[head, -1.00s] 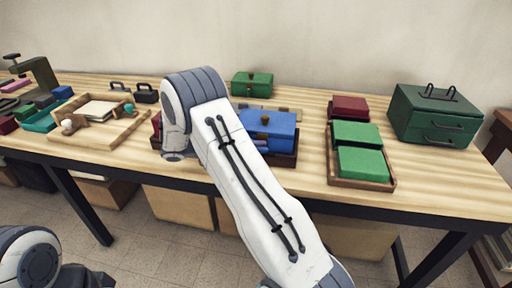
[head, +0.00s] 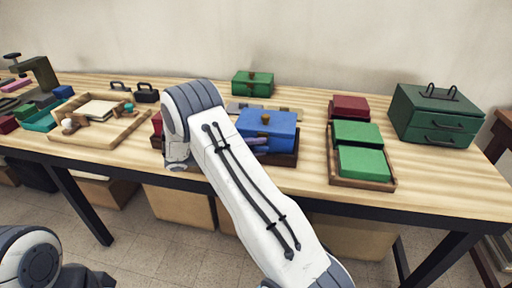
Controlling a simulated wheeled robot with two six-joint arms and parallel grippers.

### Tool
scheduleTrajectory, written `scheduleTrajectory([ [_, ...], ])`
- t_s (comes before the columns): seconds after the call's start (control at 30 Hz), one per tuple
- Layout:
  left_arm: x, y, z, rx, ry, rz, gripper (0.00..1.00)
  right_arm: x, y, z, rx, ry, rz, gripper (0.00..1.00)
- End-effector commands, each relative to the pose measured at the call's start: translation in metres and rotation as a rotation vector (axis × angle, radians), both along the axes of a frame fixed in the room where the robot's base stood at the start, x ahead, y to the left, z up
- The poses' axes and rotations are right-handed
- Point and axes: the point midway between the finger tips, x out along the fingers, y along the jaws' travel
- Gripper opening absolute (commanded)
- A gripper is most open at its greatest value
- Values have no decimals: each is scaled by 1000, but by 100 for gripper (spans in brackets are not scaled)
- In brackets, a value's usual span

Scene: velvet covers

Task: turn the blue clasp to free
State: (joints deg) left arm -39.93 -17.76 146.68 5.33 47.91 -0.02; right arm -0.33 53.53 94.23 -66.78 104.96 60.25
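The tips of my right gripper (head: 257,145) show as a bluish-grey shape at the front face of the box, just right of my arm. The rest of that gripper is hidden behind my arm. I cannot make out the clasp apart from the fingers, nor whether they touch it. Only links of my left arm show at the lower left; its gripper is out of view.
A green box (head: 252,84) stands behind the blue one. To the right, a wooden tray (head: 332,172) holds red and green boxes, beside a dark green drawer chest (head: 435,115). A wooden tray (head: 132,132) with small items lies left. Bare table shows right of the blue box.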

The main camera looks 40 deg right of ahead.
Motion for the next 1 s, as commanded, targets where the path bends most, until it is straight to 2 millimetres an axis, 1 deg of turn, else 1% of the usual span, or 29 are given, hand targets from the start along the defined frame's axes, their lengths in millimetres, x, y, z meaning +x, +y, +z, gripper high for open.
scheduleTrajectory([
  [0.3,0,0,0,0,0,0,50,0,1,0,0,-1,1,48],
  [0.43,0,0,-1,0,0,0,50,5,9,-1,0,-2,3,48],
  [0.57,0,0,-2,0,0,0,50,16,29,-2,1,-3,5,48],
  [0.8,0,0,-5,0,0,0,50,37,71,-3,1,-2,3,48],
  [0.9,0,0,-5,0,0,0,50,43,83,-3,0,-2,2,48],
  [1.0,0,0,-5,0,0,0,50,46,90,-2,1,0,1,48],
])
